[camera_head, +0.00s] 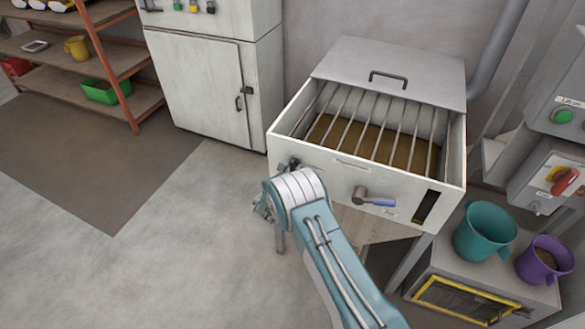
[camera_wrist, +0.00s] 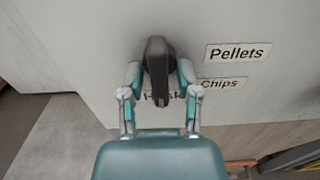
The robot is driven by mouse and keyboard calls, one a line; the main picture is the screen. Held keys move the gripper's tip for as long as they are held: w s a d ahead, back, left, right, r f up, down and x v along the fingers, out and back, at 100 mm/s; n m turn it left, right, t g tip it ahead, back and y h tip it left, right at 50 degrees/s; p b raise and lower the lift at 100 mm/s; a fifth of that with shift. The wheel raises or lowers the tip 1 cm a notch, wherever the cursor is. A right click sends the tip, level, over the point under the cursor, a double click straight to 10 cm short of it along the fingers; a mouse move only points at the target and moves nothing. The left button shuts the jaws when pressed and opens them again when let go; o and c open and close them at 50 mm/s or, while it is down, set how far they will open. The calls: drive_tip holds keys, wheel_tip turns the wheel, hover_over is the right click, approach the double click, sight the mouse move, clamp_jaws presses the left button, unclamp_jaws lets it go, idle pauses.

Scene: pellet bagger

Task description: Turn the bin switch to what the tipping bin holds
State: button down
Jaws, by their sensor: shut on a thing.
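The tipping bin (camera_head: 455,150) is a pale box with a barred grate on top. A brown-yellow fill (camera_head: 348,138) lies under the bars; its grain is too fine to tell. The bin switch is a dark knob (camera_wrist: 157,58) on the bin's front panel, standing roughly upright in the wrist view. My gripper (camera_wrist: 160,76) is shut on this knob, one finger on each side. Labels "Pellets" (camera_wrist: 234,52) and "Chips" (camera_wrist: 222,84) are to its right. A third label, starting with H, is partly hidden below the knob.
A lever with a blue grip (camera_head: 376,200) is on the bin front, right of my arm. A teal bucket (camera_head: 484,232) and a purple bucket (camera_head: 544,260) stand at the right. A white cabinet (camera_head: 205,90) stands behind left. The floor at left is clear.

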drive_tip(key=shift+a+r, duration=0.2)
drive_tip(key=shift+a, duration=0.05)
drive_tip(key=c, duration=0.6)
unclamp_jaws()
drive_tip(key=shift+c, duration=0.2)
drive_tip(key=shift+f, duration=0.1)
drive_tip(key=shift+s, duration=0.2)
drive_tip(key=v, duration=1.1)
drive_tip(key=shift+s+a, duration=0.2)
drive_tip(key=shift+s, duration=0.1)
